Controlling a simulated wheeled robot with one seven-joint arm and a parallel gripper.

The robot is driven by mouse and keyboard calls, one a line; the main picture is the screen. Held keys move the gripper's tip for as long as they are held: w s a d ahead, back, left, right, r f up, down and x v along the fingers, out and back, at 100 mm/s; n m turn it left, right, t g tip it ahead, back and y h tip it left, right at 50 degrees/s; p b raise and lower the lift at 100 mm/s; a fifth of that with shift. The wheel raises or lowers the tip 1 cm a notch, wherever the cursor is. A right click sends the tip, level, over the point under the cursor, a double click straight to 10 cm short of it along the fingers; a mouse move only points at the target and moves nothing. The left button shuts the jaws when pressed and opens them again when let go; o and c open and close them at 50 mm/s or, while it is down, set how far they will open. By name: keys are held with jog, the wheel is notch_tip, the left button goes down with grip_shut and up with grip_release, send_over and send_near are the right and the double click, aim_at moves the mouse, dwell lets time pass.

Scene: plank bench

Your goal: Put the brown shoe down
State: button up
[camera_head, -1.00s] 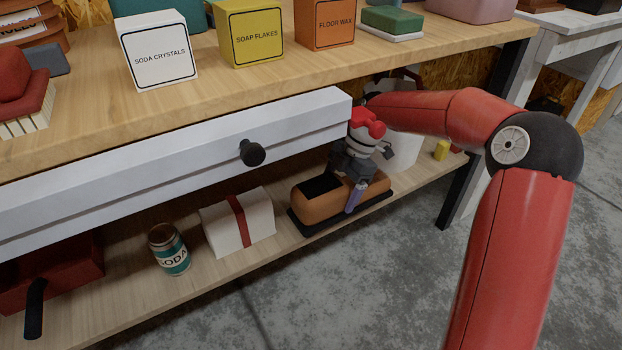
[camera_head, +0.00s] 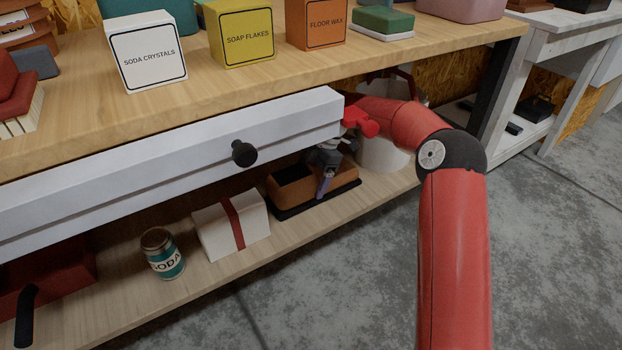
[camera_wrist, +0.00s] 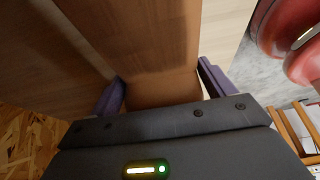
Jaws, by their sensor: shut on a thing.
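The brown shoe (camera_head: 290,190) is a blocky tan-brown form with a black opening on top and a wide dark sole (camera_head: 345,191) below. In the head view it is at the lower shelf, under the drawer's right end and right of the ribboned box. My gripper (camera_head: 325,183) is over it from above, a purple finger against its near side. In the wrist view the shoe's brown body (camera_wrist: 140,45) fills the space between the purple fingers of my gripper (camera_wrist: 160,88). The sole looks close to the shelf; I cannot tell whether it touches. The far finger is hidden in the head view.
The white drawer (camera_head: 130,170) juts out just above and left. The white box with a red ribbon (camera_head: 210,226) and a soda can (camera_head: 162,254) stand left on the lower shelf (camera_head: 200,285). A white bucket-like container (camera_head: 385,155) stands right, partly behind my arm.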

jog(key=o, duration=1.2)
jog(key=shift+o, duration=0.2)
jog(key=p+v, duration=0.1)
jog(key=v, duration=0.6)
jog(key=shift+w+d+r+p, duration=0.1)
jog(key=shift+d+r+p, duration=0.05)
jog(key=shift+r+p, duration=0.2)
jog(key=shift+f, duration=0.1)
